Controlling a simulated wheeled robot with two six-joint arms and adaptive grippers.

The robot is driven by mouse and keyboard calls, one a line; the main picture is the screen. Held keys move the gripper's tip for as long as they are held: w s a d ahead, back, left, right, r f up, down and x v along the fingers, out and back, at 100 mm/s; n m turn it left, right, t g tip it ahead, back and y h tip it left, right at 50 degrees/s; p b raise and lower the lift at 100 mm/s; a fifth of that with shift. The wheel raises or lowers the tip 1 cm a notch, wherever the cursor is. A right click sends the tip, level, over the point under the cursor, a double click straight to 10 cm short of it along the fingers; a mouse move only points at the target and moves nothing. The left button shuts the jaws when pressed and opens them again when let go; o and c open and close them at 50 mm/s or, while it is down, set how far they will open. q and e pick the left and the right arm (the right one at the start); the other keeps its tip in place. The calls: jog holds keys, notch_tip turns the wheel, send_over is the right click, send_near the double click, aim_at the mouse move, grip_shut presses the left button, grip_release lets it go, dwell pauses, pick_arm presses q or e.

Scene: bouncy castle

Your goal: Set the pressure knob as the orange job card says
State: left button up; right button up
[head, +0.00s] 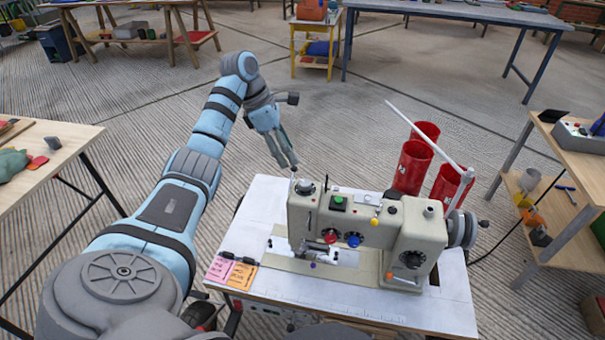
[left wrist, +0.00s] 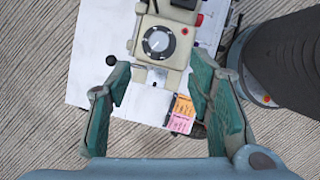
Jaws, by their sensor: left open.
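A cream sewing machine (head: 350,215) stands on a white-topped table. An orange job card (head: 242,277) lies beside a pink card (head: 219,268) at the table's front left; the orange card also shows in the left wrist view (left wrist: 184,104). Its writing is too small to read. My left gripper (head: 288,164) is open and empty, just above and left of the knob, apart from it. My right gripper is out of view.
The machine also has a red knob (head: 330,236), a blue knob (head: 354,240), a dark dial (head: 412,259) and a green button (head: 338,202). Side benches flank the table.

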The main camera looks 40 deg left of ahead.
aim_at(305, 182)
pick_arm(q)
jog(key=b+x, duration=0.2)
jog(key=x, duration=0.8)
jog(key=shift+w+d+f+b, duration=0.1)
jog(key=shift+w+f+b, duration=0.05)
jog(key=shift+f+b, duration=0.2)
jog(key=shift+w+d+f, duration=0.1)
jog(key=shift+w+f, duration=0.05)
jog(key=shift+f, duration=0.15)
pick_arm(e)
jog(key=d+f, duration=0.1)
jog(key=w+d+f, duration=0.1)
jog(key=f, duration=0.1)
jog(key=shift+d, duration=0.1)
pick_arm(q)
jog(key=shift+c, duration=0.3)
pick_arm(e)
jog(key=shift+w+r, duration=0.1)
pick_arm(q)
jog(key=c, duration=1)
jog(key=shift+a, duration=0.2)
grip_shut()
jog(key=shift+d, duration=0.15)
